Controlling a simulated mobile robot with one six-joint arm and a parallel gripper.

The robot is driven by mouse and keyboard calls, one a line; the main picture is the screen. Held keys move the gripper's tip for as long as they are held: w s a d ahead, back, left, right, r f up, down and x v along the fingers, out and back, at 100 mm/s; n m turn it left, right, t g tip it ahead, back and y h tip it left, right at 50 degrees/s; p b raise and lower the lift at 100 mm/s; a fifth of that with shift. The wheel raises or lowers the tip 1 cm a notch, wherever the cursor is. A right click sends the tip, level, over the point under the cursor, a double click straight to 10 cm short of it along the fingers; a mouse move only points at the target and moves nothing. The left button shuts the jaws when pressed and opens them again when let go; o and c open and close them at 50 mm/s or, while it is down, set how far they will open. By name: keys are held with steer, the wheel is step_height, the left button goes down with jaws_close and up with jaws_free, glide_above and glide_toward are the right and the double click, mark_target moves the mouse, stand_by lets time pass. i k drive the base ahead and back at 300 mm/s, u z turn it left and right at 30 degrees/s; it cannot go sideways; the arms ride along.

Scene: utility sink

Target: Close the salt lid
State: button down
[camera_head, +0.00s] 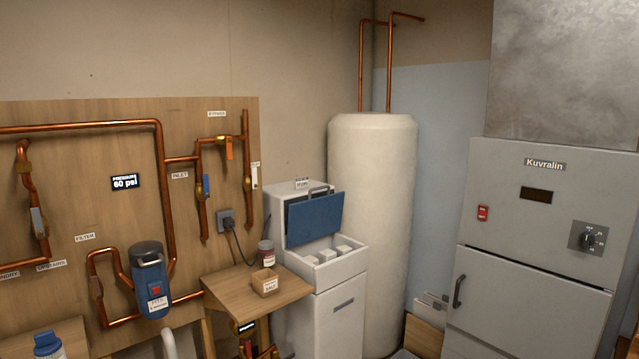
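The salt lid (314,219) is a blue panel with a grey handle along its upper edge. It stands raised, tilted back, at the rear of the opening of the white salt cabinet (336,304). The open bin below it holds several pale blocks (327,254). My gripper does not show in this view.
A wooden shelf (235,298) with a small box (265,283) and a jar (266,252) stands just left of the cabinet. A tall cream tank (372,230) stands behind it on the right. A grey Kuvralin furnace (540,250) is at the far right. Copper pipes (167,200) cover the left wall board.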

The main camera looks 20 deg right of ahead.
mark_target(309, 221)
steer(key=i, duration=1)
